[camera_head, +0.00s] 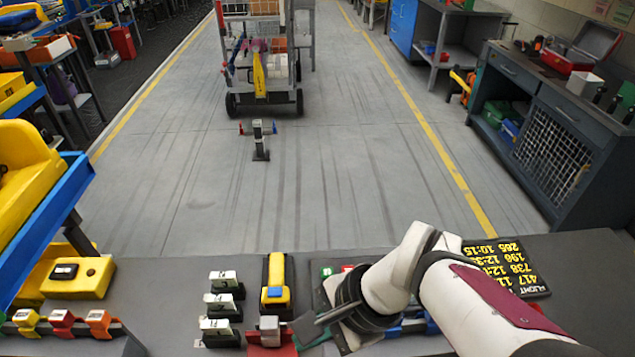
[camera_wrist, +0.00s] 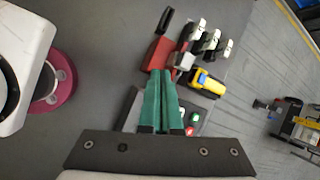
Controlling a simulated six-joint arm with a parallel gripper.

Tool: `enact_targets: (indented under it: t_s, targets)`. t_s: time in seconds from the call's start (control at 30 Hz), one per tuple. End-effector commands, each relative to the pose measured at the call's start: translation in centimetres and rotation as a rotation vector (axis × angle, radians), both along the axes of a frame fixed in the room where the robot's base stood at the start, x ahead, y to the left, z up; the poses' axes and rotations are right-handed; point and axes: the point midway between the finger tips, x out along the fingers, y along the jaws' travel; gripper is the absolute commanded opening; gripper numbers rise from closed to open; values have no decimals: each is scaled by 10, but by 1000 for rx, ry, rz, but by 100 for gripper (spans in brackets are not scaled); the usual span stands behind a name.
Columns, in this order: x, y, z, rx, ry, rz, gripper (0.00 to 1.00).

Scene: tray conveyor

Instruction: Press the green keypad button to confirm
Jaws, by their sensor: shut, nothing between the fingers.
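The green button (camera_head: 326,272) sits on the dark keypad (camera_head: 318,292), with a red button (camera_head: 347,268) beside it. My arm covers much of the keypad in the head view. In the wrist view the green button (camera_wrist: 195,116) shows just right of my fingers, with part of the keypad (camera_wrist: 207,104) around it. My gripper (camera_head: 300,326) is shut and empty. Its green fingers (camera_wrist: 161,72) point past the keypad toward the red block, apart from the green button. I cannot tell the fingertips' height above the table.
A red block with a grey top (camera_head: 272,340) stands left of my fingertips. A yellow device (camera_head: 277,282) lies behind it, and several black-and-white holders (camera_head: 222,303) stand further left. A black board with yellow writing (camera_head: 515,262) lies at the right.

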Motion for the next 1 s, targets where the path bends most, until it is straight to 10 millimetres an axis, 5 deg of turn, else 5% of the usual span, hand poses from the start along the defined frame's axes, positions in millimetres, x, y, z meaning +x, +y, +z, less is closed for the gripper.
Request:
enact_targets:
  t_s: [0.17, 0.3, 0.43, 0.63, 1.0]
  targets:
    - [85, 12, -6, 260, 180, -584, 0]
    - [150, -3, -23, 451, 351, -1061, 0]
    - [192, -27, -47, 593, 495, -1433, 0]
    - [219, -53, -73, 708, 616, -1747, 0]
    - [222, -57, -76, 727, 635, -1793, 0]
